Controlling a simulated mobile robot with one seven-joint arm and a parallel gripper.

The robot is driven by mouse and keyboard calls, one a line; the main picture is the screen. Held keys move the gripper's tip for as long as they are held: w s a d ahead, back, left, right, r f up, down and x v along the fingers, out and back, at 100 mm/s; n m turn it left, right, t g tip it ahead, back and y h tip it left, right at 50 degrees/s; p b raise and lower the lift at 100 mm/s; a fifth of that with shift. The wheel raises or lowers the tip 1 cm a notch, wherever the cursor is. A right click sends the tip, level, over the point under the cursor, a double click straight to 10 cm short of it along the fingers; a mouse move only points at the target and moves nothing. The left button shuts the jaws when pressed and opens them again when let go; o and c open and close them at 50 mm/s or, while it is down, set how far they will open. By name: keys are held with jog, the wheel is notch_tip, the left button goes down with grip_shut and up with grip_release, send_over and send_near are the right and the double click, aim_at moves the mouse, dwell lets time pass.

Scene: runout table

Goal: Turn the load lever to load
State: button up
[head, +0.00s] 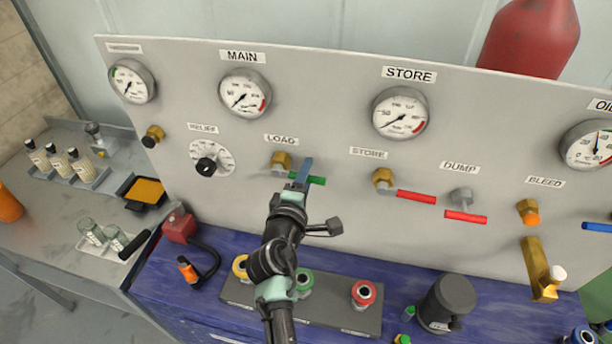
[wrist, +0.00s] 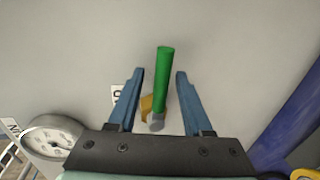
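The load lever (head: 318,181) has a green handle and points to the right, below the LOAD label (head: 281,139). Its brass valve body (head: 281,161) sits on the grey panel. My gripper (head: 305,170) is at the lever, its blue fingers partly covering the handle. In the wrist view my gripper (wrist: 160,72) is open, with one blue finger on each side of the green lever (wrist: 164,80). A gap shows between the lever and each finger there. The lever's hub (wrist: 156,122) is near the gripper's palm.
Red levers stand at STORE (head: 416,197) and DUMP (head: 465,217), right of the load lever. The relief knob (head: 206,165) is to the left. A rack with coloured couplings (head: 340,318) lies below on the blue bench. The panel around the load lever is clear.

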jog(key=b+v, duration=0.3)
jog(key=v, duration=1)
dwell(0.4)
